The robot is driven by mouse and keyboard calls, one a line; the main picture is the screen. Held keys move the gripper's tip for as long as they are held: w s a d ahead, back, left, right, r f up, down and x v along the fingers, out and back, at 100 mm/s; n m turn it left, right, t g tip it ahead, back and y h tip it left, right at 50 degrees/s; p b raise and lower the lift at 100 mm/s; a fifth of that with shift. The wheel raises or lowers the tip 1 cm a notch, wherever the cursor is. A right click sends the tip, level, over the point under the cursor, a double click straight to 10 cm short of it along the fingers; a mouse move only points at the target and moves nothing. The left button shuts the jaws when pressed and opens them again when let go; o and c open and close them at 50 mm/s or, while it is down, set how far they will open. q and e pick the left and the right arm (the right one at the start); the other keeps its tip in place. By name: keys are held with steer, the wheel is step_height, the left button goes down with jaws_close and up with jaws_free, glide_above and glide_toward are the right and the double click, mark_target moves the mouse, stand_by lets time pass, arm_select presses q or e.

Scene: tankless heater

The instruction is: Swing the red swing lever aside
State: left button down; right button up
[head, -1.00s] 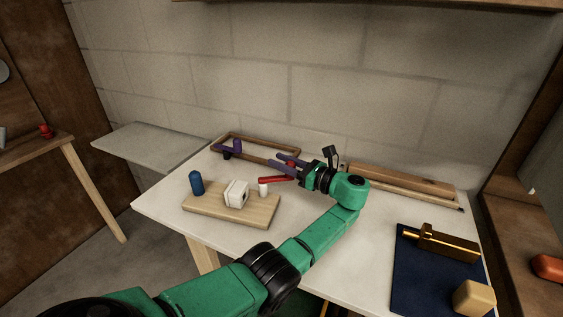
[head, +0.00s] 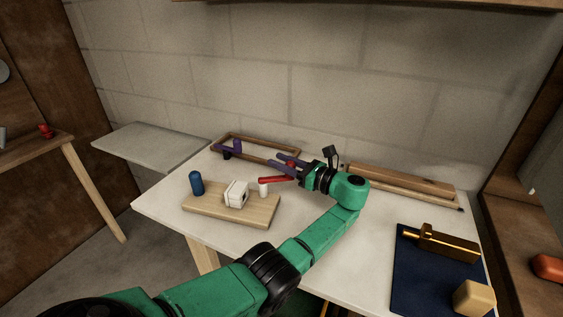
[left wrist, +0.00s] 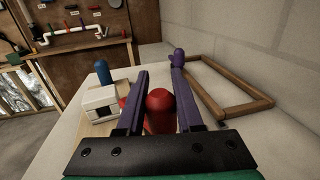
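The red swing lever (head: 273,180) lies roughly level, its left end above a white post (head: 263,190) on a wooden board (head: 225,211). Its upright red knob shows between my left fingers in the left wrist view (left wrist: 160,110). My left gripper (head: 284,162) has purple fingers, one on each side of the knob. They appear to touch it, with little or no gap. A white block (head: 236,193) with an opening sits beside the post, also seen in the left wrist view (left wrist: 101,104). My right gripper is not in view.
A blue peg (head: 196,183) stands on the board's left. A wooden bar (head: 400,180) lies at the back right. A brass piece (head: 447,243) and tan block (head: 474,298) sit on a blue mat (head: 412,280).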

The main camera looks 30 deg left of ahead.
arm_select(q)
steer(key=c, duration=0.5)
jaws_free()
steer(key=shift+a+f, duration=0.1)
steer(key=shift+c, duration=0.2)
steer(key=d+b, duration=0.6)
steer(key=d, duration=0.8)
steer(key=shift+s+d, duration=0.3)
steer(key=shift+s, duration=0.15)
